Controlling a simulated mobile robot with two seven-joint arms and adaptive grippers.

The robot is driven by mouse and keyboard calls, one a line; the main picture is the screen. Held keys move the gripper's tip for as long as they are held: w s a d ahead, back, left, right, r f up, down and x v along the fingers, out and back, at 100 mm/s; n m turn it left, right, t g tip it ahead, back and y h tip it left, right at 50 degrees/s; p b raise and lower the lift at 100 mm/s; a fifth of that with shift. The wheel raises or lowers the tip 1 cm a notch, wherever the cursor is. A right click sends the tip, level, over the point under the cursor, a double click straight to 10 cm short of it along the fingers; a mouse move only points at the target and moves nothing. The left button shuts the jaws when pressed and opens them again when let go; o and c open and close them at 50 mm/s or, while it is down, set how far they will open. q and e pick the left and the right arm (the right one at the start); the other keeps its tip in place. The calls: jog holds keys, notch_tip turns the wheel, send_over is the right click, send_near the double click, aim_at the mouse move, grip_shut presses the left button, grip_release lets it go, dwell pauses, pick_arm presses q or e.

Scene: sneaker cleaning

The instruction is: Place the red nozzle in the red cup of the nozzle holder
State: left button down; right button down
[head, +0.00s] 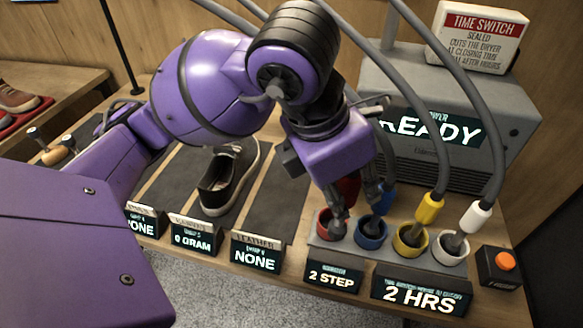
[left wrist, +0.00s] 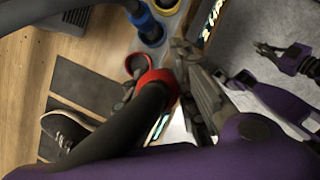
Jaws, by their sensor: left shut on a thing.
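The red nozzle (head: 349,188) is held in my left gripper (head: 356,207), shut on it, above the nozzle holder. The left wrist view shows its red collar (left wrist: 158,80) and dark hose beside the red cup (left wrist: 134,64). In the head view the red cup (head: 323,222) is the leftmost cup, and a finger overlaps its rim. I cannot tell whether the nozzle touches the cup. My right gripper (left wrist: 262,50) shows at the upper right of the left wrist view, apart from the holder; its jaw opening is unclear.
The blue nozzle (head: 384,199), yellow nozzle (head: 429,209) and white nozzle (head: 475,217) stand in their cups close to the right. A grey dryer (head: 440,150) is behind. A dark sneaker (head: 228,178) lies left, and an orange button (head: 505,261) sits right.

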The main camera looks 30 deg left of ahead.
pick_arm(q)
jog(key=shift+w+f+b, duration=0.15)
jog(key=shift+b, duration=0.2)
jog(key=shift+a+b, duration=0.2)
jog(key=shift+b, duration=0.5)
jog(key=shift+w+a, duration=0.1)
jog(key=shift+w, duration=0.1)
jog(key=w+a+f, duration=0.2)
jog(key=w+f, duration=0.4)
jog(key=f, duration=0.3)
jog(key=shift+w+a+b, duration=0.15)
jog(key=shift+a+b, duration=0.15)
jog(key=shift+a, duration=0.1)
jog(key=shift+f, duration=0.2)
